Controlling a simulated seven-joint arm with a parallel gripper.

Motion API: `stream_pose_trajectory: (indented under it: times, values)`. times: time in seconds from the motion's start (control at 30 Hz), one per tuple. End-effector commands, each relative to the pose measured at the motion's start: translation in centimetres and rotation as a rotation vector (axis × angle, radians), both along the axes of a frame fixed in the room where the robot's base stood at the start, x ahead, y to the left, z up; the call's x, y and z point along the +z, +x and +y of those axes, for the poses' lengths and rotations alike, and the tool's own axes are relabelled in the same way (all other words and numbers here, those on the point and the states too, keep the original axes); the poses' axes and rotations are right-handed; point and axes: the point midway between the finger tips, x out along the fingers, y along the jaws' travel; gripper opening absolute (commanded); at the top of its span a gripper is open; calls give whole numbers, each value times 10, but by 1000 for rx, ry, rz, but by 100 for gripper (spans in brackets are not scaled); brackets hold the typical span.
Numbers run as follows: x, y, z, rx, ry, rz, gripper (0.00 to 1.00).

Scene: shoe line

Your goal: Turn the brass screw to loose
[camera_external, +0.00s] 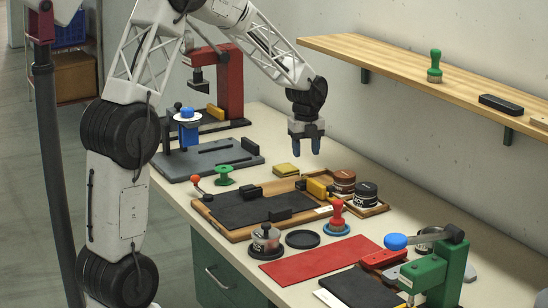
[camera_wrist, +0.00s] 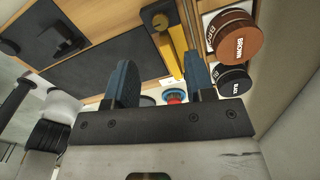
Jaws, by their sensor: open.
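My gripper (camera_external: 306,146) points down, open and empty, high above the bench behind the wooden board. In the wrist view its two blue fingers (camera_wrist: 162,82) stand apart with nothing between them. The mark's setting is too small to read surely. In the external view the yellow block (camera_external: 317,188) sits at the back right of the wooden board (camera_external: 240,233); I cannot make out the screw there.
Brown and black jars (camera_external: 366,194) stand in a tray right of the yellow block. A red-handled stamp (camera_external: 337,215) stands in front. A red press (camera_external: 228,80) is at the back left, a green press (camera_external: 432,275) at the front right. A shelf (camera_external: 420,65) runs along the wall.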

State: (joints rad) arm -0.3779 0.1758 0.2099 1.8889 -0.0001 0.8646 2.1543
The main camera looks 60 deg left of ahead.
Motion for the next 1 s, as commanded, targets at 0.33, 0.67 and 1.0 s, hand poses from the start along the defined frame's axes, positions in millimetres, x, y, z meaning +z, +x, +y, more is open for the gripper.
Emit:
stream_pose_trajectory:
  times: [0.33, 0.67, 1.0]
  values:
    - [-4, 3, 5, -20, -1, 2, 49]
    - [-12, 3, 5, -20, -1, 3, 49]
    - [-48, 2, 4, -19, -2, 5, 49]
